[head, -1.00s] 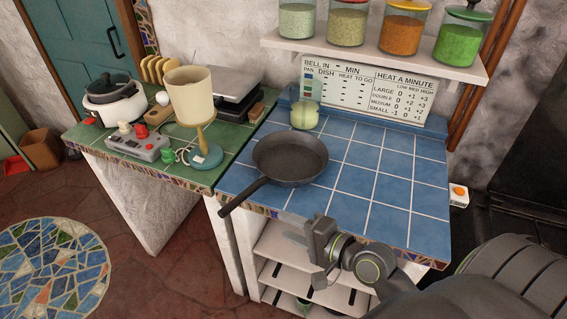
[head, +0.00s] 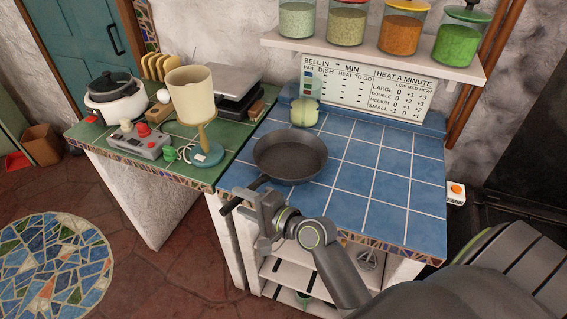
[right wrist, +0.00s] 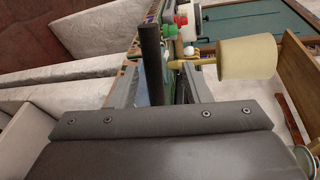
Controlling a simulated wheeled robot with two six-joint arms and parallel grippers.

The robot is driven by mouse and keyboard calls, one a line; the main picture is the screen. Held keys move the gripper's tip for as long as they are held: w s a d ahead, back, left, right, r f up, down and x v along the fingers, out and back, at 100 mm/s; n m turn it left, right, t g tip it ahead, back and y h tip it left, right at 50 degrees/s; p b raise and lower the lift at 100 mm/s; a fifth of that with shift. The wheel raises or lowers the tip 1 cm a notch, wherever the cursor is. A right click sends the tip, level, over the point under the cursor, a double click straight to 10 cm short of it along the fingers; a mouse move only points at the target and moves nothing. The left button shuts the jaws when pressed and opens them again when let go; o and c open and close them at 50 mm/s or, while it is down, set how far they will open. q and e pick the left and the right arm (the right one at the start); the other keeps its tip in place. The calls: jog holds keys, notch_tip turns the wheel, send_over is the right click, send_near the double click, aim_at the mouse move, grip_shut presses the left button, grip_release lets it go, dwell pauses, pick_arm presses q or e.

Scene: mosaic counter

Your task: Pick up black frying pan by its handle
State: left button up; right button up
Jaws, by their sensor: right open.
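The black frying pan (head: 290,157) sits upright on the blue-tiled counter in the head view. Its handle (head: 228,207) points toward the lower left and reaches past the counter's front edge. My right gripper (head: 254,203) is at the handle and hides part of it. In the right wrist view, the dark handle (right wrist: 151,55) stands between the two open fingers of my right gripper (right wrist: 155,85), with a gap on both sides. My left gripper is not in view.
The blue-tiled counter (head: 390,185) is clear right of the pan. A beige-shaded lamp (head: 191,97) and a grey control box (head: 140,141) stand on the green counter at left. A pale green jar (head: 305,112) stands behind the pan. Shelves lie below the counter.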

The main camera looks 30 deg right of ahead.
jog(key=x, duration=0.2)
jog(key=p+x, duration=0.1)
jog(key=x, duration=0.2)
jog(key=shift+d+f, duration=0.1)
jog(key=shift+f, duration=0.35)
grip_shut()
dwell(1.0)
jog(key=shift+w+r, duration=0.1)
jog(key=shift+r, duration=0.1)
